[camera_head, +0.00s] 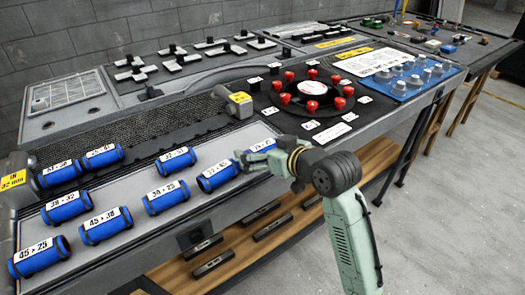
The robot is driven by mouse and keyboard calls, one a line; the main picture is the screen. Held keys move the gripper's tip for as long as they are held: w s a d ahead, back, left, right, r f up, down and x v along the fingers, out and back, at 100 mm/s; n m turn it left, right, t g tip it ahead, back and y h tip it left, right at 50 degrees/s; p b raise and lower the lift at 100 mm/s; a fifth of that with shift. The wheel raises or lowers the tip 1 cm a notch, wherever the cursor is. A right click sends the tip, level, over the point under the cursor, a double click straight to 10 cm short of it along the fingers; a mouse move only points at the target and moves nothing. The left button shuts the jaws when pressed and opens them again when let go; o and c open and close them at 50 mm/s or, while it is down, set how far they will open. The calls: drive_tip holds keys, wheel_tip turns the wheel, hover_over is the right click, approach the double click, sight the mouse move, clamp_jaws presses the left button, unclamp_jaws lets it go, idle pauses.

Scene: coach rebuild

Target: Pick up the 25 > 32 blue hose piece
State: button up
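Several blue hose pieces with white number labels lie on a grey panel at the left. Most labels are too small to read surely, so I cannot tell which piece is 25 > 32. One piece (175,160) lies mid-panel at the back, one (165,197) in front of it, and one (217,175) further right. Another piece (262,146) is at the panel's right end, partly hidden by my gripper. My gripper (248,161) is low beside this last piece; whether it touches or grips it cannot be told.
More hose pieces, such as one labelled 45 > 25 (38,257), lie at the left. A wooden shelf (290,229) runs below. Open floor is at right.

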drive_tip(key=c, duration=1.2)
drive_tip(key=shift+r, duration=0.1)
